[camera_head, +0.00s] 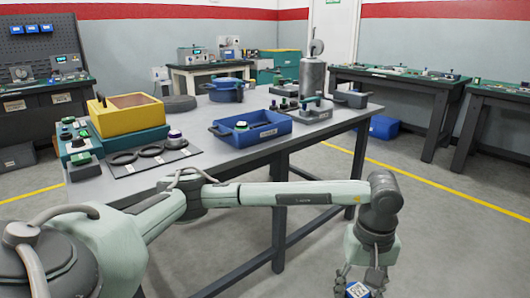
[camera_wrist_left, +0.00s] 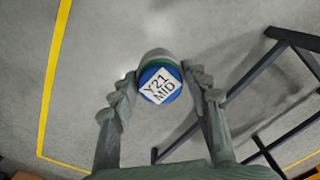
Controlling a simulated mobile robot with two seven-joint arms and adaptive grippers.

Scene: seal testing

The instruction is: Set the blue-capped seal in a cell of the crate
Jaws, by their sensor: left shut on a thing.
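My right gripper is out of view.
The grey table (camera_head: 205,168) also bears a yellow box (camera_head: 130,122), a mat with dark rings (camera_head: 150,151), a round blue pot (camera_head: 226,91) and a grey cylinder (camera_head: 312,77). My left arm crosses in front of the table. Open floor lies right of it.

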